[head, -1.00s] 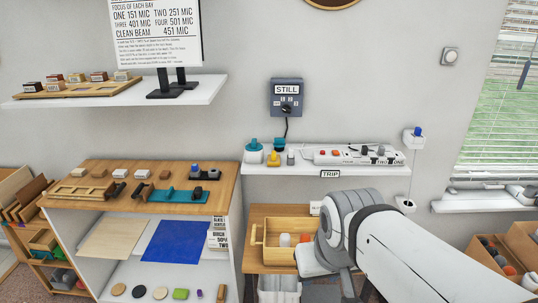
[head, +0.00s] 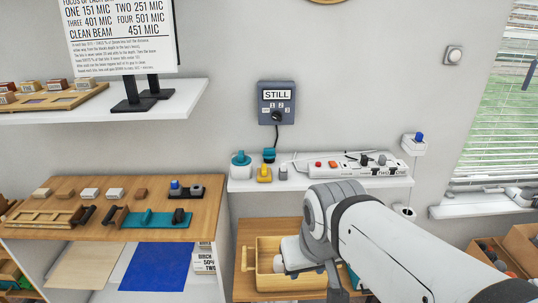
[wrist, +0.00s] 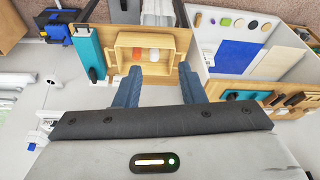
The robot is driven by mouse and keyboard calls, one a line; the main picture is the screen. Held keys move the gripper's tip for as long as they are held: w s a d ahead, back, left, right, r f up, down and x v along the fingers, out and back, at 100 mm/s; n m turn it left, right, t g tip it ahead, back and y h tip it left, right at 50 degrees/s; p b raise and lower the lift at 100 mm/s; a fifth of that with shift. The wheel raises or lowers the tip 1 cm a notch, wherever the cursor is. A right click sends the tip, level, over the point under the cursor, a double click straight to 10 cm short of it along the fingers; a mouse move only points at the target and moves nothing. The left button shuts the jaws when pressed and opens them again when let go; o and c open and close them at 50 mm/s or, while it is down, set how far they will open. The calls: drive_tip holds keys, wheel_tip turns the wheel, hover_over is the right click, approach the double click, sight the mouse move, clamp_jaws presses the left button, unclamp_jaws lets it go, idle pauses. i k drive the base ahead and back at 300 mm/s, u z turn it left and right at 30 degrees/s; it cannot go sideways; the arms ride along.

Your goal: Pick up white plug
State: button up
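In the wrist view a small white piece (wrist: 154,55), which looks like the white plug, lies in an open wooden box (wrist: 120,40) beside an orange piece (wrist: 137,54). My gripper (wrist: 159,67) is open and empty. Its two blue-grey fingers are wide apart and point toward the box's near wall, with the white piece between their lines. The gap in height cannot be told. In the head view the wooden box (head: 247,258) shows partly. My arm covers its right part, and the pieces inside and my fingertips are hidden.
A wall shelf (head: 238,186) above the box holds a power strip (head: 350,167) with several plugs, a teal-topped pot (head: 241,166) and a yellow piece (head: 264,174). A wooden-topped cabinet (head: 60,190) stands left. A teal object (wrist: 90,52) sits beside the box.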

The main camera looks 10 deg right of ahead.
sight(284, 165)
drive_tip(key=i, duration=1)
drive_tip(key=u, duration=0.05)
